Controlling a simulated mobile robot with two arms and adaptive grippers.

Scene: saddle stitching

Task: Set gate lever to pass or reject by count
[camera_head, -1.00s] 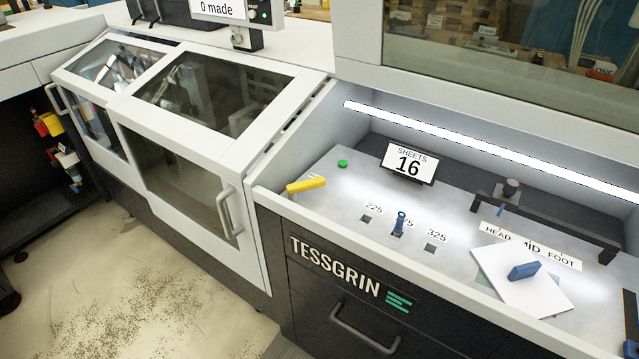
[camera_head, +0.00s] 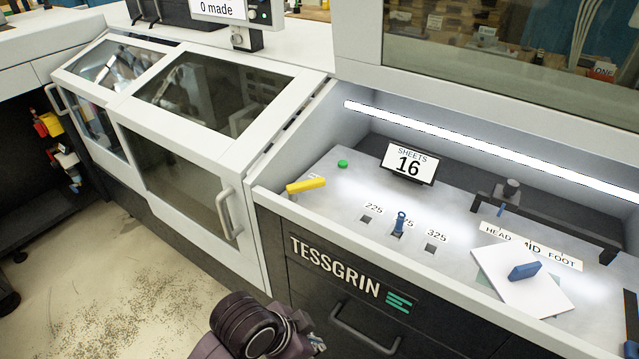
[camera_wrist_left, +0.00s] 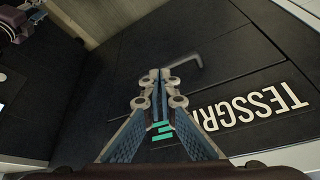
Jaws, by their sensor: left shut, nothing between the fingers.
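The yellow gate lever (camera_head: 306,185) lies at the left end of the lit work surface, its handle pointing right. Its label is mostly hidden behind it. The count display (camera_head: 408,164) reads "SHEETS 16". My left arm comes in at the bottom of the head view, with its left gripper (camera_head: 314,343) low in front of the machine's dark front panel, well below the lever. In the left wrist view the gripper fingers (camera_wrist_left: 160,80) are together and empty, in front of the panel with the TESSGRIN lettering.
A green button (camera_head: 342,164) sits behind the lever. A blue peg (camera_head: 400,222) stands at the middle of the slots marked 225 to 325. A white booklet (camera_head: 535,297) with a blue block (camera_head: 524,271) lies right. The front ledge (camera_head: 420,282) borders the surface.

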